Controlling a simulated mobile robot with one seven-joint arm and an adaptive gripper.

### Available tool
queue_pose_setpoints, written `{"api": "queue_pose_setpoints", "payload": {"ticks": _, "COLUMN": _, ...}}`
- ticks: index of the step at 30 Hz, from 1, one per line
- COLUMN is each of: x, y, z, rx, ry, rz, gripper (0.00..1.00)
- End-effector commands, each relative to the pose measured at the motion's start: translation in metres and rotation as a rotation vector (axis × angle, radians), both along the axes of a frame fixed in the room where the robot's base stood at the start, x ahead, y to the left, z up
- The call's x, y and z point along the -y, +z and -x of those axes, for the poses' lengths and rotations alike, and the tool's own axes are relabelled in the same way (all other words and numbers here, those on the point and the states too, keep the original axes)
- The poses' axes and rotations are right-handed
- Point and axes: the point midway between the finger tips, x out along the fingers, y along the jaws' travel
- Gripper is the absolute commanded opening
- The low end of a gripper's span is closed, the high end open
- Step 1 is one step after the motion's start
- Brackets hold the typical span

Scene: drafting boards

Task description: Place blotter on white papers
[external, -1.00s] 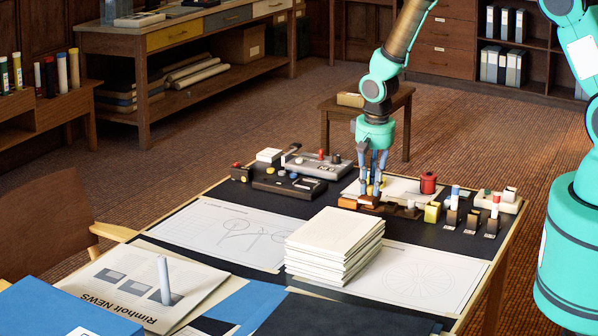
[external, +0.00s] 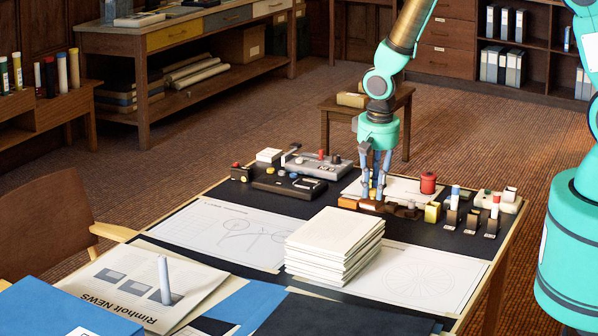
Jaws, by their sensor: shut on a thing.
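My gripper (external: 373,192) points straight down at the far side of the drafting board. Its fingers are close around a small brown wooden piece, which looks like the blotter (external: 371,206); the fingers partly hide it, and I cannot tell whether it is clear of the board. A thick stack of white papers (external: 335,240) lies nearer the camera, below and left of the gripper, with nothing on top.
A yellow block (external: 432,212), a red round container (external: 428,183) and several small holders stand right of the gripper. Grey and black boxes (external: 289,184) stand left. Drawing sheets (external: 235,230) flank the stack. A newspaper (external: 130,290) with an upright pale cylinder lies front left.

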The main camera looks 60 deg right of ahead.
Motion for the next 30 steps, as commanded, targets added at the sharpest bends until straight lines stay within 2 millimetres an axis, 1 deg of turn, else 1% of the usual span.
{"api": "queue_pose_setpoints", "payload": {"ticks": 1, "x": -0.01, "y": 0.005, "z": 0.007, "rx": 0.0, "ry": 0.004, "rz": 0.0, "gripper": 0.0}}
{"api": "queue_pose_setpoints", "payload": {"ticks": 8, "x": -0.049, "y": 0.02, "z": 0.037, "rx": 0.001, "ry": 0.004, "rz": -0.001, "gripper": 0.0}}
{"api": "queue_pose_setpoints", "payload": {"ticks": 15, "x": -0.09, "y": 0.035, "z": 0.077, "rx": 0.0, "ry": 0.005, "rz": -0.002, "gripper": 0.0}}
{"api": "queue_pose_setpoints", "payload": {"ticks": 18, "x": -0.104, "y": 0.039, "z": 0.094, "rx": -0.001, "ry": 0.003, "rz": -0.002, "gripper": 0.0}}
{"api": "queue_pose_setpoints", "payload": {"ticks": 24, "x": -0.123, "y": 0.045, "z": 0.119, "rx": 0.0, "ry": 0.003, "rz": -0.003, "gripper": 0.0}}
{"api": "queue_pose_setpoints", "payload": {"ticks": 30, "x": -0.13, "y": 0.048, "z": 0.129, "rx": 0.0, "ry": 0.001, "rz": -0.003, "gripper": 0.0}}
